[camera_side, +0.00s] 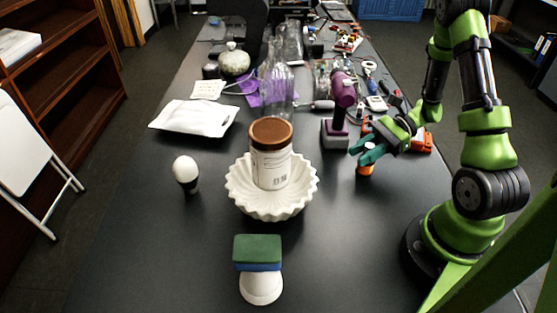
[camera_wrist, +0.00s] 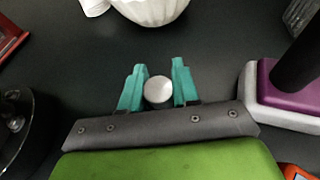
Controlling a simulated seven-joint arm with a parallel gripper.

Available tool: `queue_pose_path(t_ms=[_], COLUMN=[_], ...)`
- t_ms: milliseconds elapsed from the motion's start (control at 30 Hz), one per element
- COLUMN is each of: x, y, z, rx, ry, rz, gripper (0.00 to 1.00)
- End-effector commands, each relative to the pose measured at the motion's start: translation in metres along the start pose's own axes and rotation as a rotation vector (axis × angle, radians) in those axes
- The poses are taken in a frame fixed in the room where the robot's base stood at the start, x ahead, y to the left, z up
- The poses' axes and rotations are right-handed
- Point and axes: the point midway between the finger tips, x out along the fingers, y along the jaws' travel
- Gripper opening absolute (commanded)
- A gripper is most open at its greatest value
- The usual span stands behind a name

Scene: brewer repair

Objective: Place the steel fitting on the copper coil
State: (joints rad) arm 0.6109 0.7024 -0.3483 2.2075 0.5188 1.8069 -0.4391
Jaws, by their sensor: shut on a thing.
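My gripper (camera_side: 365,153) has teal fingers and is at the right side of the table, beside the purple drill. In the wrist view my gripper (camera_wrist: 158,88) has its fingers on both sides of a small round white cap (camera_wrist: 158,91). In the side view the orange body of this small bottle (camera_side: 365,170) shows just below the fingers. The gripper is shut on it; the bottle looks upright, at or near the table top. I cannot make out a steel fitting or a copper coil in either view.
A white fluted bowl (camera_side: 270,205) holds a jar with a brown lid (camera_side: 270,134). The purple drill (camera_side: 341,100) stands close behind my gripper. A green-and-blue sponge (camera_side: 257,250) rests on a white object in front. An egg-shaped white item (camera_side: 185,170) stands left.

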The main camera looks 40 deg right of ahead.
Motion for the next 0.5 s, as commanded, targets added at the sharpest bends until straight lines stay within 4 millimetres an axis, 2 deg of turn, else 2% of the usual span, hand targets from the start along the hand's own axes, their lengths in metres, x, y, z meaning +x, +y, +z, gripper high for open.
queue_pose_path(t_ms=[167,200,367,500], x=[0.0006,0.0008,0.0007,0.0007], y=[0.0001,0.0002,0.0002,0.0002], z=[-0.0014,-0.0021,-0.0018,-0.0017], rx=[0.001,0.000,0.000,0.000], ry=[0.000,0.000,0.000,0.000], rz=[0.001,0.001,0.001,0.001], gripper=[0.00,0.32,0.56,0.56])
